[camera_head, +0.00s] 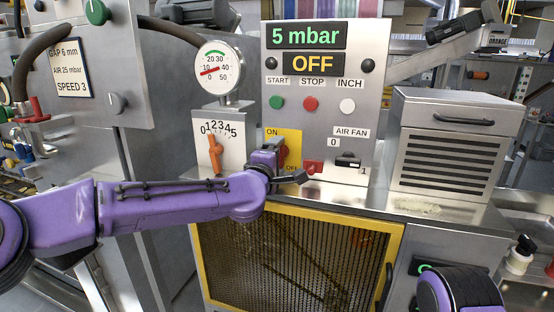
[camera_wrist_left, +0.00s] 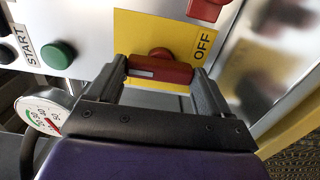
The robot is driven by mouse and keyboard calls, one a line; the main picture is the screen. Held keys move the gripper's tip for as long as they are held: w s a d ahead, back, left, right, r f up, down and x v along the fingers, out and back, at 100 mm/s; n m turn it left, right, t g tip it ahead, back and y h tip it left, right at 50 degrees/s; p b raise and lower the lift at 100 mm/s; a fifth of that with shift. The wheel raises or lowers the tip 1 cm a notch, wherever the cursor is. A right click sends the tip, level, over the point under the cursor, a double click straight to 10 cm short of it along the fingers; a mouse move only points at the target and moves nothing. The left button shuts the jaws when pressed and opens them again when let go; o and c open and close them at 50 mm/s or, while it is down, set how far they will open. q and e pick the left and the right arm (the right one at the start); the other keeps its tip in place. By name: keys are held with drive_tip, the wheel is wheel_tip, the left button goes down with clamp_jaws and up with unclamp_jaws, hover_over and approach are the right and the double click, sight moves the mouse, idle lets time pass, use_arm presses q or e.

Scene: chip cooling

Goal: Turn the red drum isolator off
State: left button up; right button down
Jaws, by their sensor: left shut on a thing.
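The red drum isolator is a red rotary handle (camera_wrist_left: 160,70) on a yellow plate (camera_head: 292,136) with ON at its upper left and OFF at its lower right. My left gripper (camera_head: 281,162) is at the handle, and its arm hides part of the plate. In the left wrist view the two fingers are shut on the handle's two ends. A pale mark shows near the handle end on the START button's side, and the handle lies upright on the panel. OFF shows beside it (camera_wrist_left: 203,43); ON is hidden there. My right gripper is out of view.
The panel display (camera_head: 305,63) reads OFF under 5 mbar. START, STOP and INCH buttons sit below. An orange lever (camera_head: 214,153) on a 0–5 scale is left, a red part (camera_head: 313,168) and air fan switch (camera_head: 348,160) right. A yellow-framed mesh guard (camera_head: 398,240) is below.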

use_arm(q)
drive_tip(key=shift+f, duration=0.1)
drive_tip(key=o, duration=1)
drive_tip(key=shift+c, duration=0.2)
drive_tip(key=shift+s+a, duration=0.1)
drive_tip(key=shift+s, duration=0.15)
drive_tip(key=b+v, duration=0.3)
drive_tip(key=v, duration=0.7)
